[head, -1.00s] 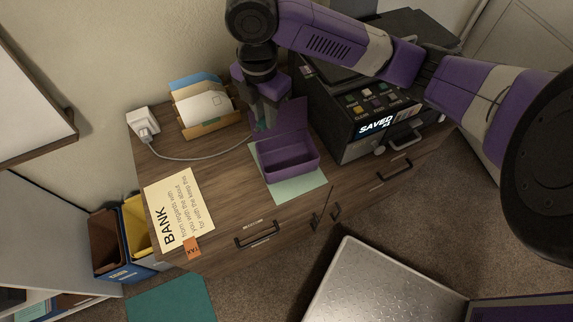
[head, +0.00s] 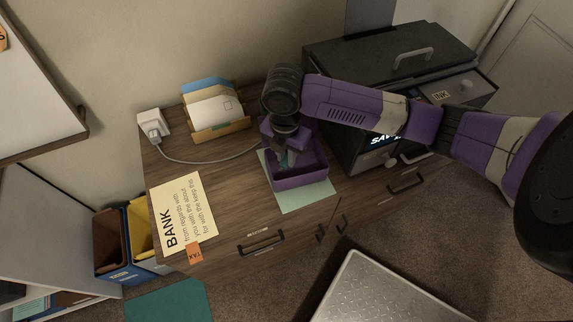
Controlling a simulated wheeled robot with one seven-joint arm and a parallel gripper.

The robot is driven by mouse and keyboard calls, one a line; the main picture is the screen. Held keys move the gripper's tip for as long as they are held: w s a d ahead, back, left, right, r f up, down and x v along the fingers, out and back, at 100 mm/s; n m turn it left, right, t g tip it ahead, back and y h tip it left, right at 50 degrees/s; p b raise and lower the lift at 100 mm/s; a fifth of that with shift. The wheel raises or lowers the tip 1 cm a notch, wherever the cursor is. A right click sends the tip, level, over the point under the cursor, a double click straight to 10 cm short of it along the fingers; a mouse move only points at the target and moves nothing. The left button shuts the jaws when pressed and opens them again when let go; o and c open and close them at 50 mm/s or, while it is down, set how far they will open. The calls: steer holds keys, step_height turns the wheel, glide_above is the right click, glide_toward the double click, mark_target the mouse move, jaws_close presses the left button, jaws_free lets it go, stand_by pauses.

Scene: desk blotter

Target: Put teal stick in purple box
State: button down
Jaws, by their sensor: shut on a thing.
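The purple box (head: 308,179) stands open on a pale green sheet on the wooden cabinet top. My gripper (head: 287,158) points down over the back left part of the box's opening. It is shut on the teal stick (head: 291,157), of which only a small teal patch shows between the fingers. The fingertips and the stick's lower end are partly hidden, so I cannot tell whether the stick touches the box floor.
A black printer (head: 345,130) stands right of the box, under my arm. A letter holder (head: 222,130) and a white plug with a cable (head: 154,127) are at the back left. A yellow BANK paper (head: 180,212) lies at the front left. The wood between is mostly clear.

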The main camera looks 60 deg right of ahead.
mark_target(286, 172)
steer(key=shift+f, duration=2.5)
steer(key=shift+f, duration=0.15)
steer(key=c, duration=1.3)
jaws_free()
